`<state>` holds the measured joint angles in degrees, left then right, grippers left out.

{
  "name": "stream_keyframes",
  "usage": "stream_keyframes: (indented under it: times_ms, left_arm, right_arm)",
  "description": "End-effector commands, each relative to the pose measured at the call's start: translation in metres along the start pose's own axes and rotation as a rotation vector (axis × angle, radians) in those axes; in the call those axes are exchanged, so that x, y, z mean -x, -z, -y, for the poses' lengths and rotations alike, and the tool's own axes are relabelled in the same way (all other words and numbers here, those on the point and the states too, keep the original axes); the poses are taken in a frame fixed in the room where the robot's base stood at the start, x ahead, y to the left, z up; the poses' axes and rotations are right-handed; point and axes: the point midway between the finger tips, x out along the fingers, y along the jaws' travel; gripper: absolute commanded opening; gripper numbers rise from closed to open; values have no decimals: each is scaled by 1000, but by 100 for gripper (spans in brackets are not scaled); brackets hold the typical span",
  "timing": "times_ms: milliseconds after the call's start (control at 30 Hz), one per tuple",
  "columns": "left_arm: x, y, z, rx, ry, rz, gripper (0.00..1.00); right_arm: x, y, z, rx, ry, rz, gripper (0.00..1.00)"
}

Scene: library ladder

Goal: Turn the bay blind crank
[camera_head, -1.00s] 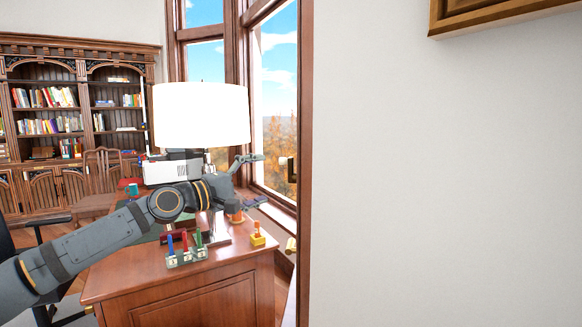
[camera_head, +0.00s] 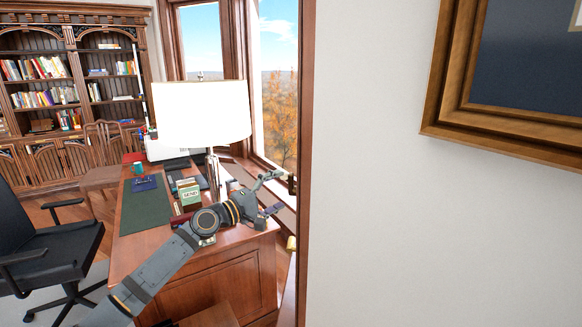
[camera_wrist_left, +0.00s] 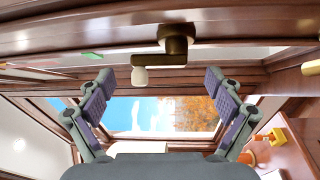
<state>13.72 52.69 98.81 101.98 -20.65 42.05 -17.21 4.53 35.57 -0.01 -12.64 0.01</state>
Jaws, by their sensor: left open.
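The blind crank shows in the left wrist view as a brass mount (camera_wrist_left: 176,42) with a short arm (camera_wrist_left: 165,60) and a pale knob (camera_wrist_left: 139,77). In the head view, a small dark brass fitting (camera_head: 292,185), probably the crank, sits on the wooden window frame. My left gripper (camera_head: 280,191) is open beside that fitting, above the desk's right end. In the wrist view the spread fingers (camera_wrist_left: 160,88) stand on either side of the knob, with nothing between them held. Whether they touch it cannot be told. My right gripper is out of view.
A wall and picture frame (camera_head: 455,100) fill the right. An office chair (camera_head: 45,245) stands left.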

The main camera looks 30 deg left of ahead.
Motion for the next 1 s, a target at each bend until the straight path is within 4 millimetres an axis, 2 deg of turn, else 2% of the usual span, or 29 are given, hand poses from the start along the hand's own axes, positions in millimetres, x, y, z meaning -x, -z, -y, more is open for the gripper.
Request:
stream_keyframes:
  times_ms: [33,100,333,700,1000]
  left_arm:
    - [-8,2,-8,6,-8,-5,92]
    - [-18,2,-8,6,-8,-4,92]
    - [-44,2,-3,2,-5,-3,92]
    - [-50,1,0,-1,-1,-1,92]
    - [-50,1,0,-1,-1,-1,51]
  right_arm:
    - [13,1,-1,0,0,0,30]
    - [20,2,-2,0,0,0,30]
    - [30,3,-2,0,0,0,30]
    - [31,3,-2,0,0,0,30]
    - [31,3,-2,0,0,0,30]
